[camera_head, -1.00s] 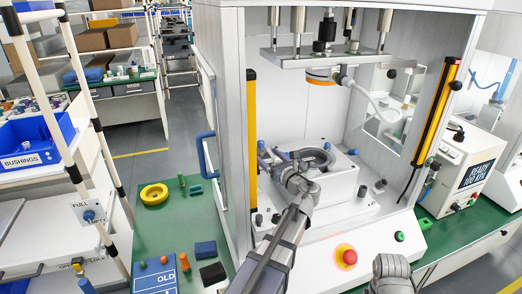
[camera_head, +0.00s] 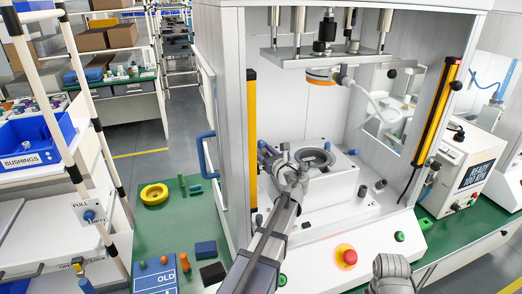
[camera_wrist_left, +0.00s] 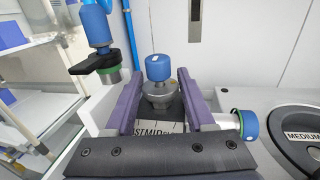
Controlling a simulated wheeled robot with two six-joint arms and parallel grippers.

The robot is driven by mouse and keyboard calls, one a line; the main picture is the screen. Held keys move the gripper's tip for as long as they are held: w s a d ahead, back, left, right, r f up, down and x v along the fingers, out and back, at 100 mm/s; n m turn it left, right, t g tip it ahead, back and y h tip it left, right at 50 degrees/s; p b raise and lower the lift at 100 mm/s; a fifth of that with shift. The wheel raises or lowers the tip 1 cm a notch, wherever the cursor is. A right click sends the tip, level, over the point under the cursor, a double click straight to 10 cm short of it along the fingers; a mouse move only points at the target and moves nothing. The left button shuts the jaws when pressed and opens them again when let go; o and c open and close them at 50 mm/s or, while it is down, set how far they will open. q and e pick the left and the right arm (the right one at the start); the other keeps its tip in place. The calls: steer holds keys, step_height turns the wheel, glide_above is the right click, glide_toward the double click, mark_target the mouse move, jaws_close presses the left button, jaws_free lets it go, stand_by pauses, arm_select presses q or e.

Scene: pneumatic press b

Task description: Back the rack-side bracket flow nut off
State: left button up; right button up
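In the left wrist view, a blue-capped fitting (camera_wrist_left: 158,68) on a round steel base stands upright between the tips of my left gripper (camera_wrist_left: 161,76). The purple fingers are open, with visible gaps on both sides of it. A second blue cap (camera_wrist_left: 96,26) stands at upper left on a black bracket (camera_wrist_left: 95,62) with a green ring below. A third blue cap (camera_wrist_left: 249,123) lies sideways right of the fingers. I cannot tell for certain which is the rack-side nut. In the head view, my left gripper (camera_head: 281,160) is inside the press, left of the fixture ring.
The white press fixture (camera_head: 340,185) has a dark ring (camera_head: 316,157) on top. The press head (camera_head: 322,76) hangs above. The press's left wall and yellow light curtain (camera_head: 252,125) flank my arm. A red stop button (camera_head: 346,256) is in front. The bushings rack (camera_head: 35,165) stands left.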

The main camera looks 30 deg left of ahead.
arm_select(q)
jaws_close()
steer(key=shift+w+g, duration=0.1)
steer(key=shift+g, duration=0.2)
steer(key=shift+w+n+g+y, duration=0.15)
steer(key=shift+n+g+y, duration=0.35)
steer(key=shift+n+g, duration=0.2)
steer(key=n+g+y, duration=0.1)
steer(key=n+g, duration=0.1)
steer(key=g, duration=0.1)
steer(key=shift+n+g, duration=1.3)
steer(key=shift+g, duration=0.7)
steer(key=shift+s, duration=0.25)
